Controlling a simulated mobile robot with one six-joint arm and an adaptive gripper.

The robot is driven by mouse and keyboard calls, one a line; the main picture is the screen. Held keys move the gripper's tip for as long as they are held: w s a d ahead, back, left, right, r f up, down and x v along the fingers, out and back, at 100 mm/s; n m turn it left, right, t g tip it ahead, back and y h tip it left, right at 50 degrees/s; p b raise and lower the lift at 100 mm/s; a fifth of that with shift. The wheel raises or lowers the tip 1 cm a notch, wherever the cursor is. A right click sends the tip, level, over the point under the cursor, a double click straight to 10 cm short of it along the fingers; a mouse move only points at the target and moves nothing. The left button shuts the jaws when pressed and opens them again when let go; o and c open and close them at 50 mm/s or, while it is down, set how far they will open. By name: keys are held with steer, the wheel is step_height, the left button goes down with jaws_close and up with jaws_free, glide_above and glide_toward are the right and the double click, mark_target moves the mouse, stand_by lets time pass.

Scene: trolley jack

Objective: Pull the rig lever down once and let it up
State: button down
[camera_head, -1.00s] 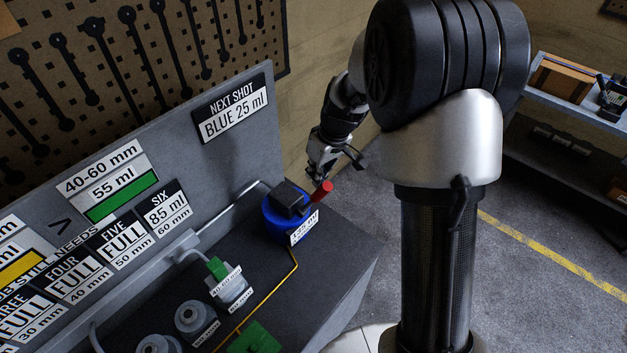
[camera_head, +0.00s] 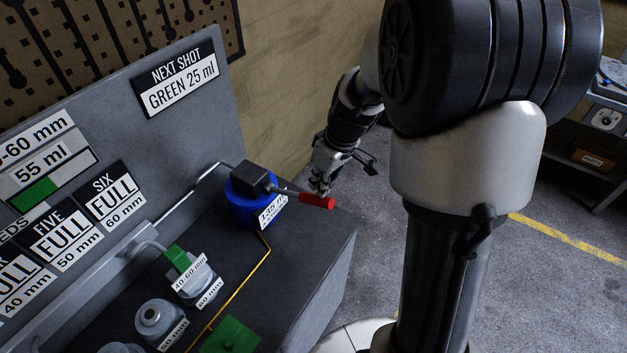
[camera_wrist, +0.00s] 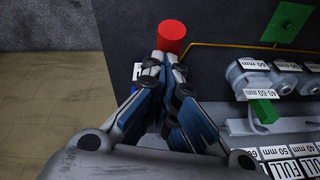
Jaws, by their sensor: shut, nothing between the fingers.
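The rig lever is a grey rod with a red grip (camera_head: 317,202). It sticks out rightward, almost level, from the black head of a blue pump (camera_head: 243,205). My gripper (camera_head: 321,190) is shut and empty, with its fingertips right at the top of the red grip; I cannot tell whether they touch. In the wrist view my closed fingertips (camera_wrist: 166,58) sit just below the round end of the red grip (camera_wrist: 171,36) in the picture. The pump is mostly hidden behind my fingers there.
The dark bench (camera_head: 310,255) holds grey cylinders (camera_head: 158,318) and a green block (camera_head: 230,337). Floor lies open right of the bench.

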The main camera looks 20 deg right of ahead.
steer(key=shift+s+f+b, duration=0.3)
steer(key=shift+s+f, duration=0.25)
steer(key=shift+f, duration=0.1)
step_height(320, 180, up, 6)
steer(key=w+p, duration=0.2)
steer(key=p, duration=0.2)
steer(key=s+d+r, duration=0.4)
steer(key=s+d, duration=0.1)
steer(key=s, duration=0.1)
steer(key=shift+r+p, duration=0.2)
steer(key=shift+p, duration=0.1)
steer(key=shift+s, duration=0.1)
steer(key=shift+a, duration=0.1)
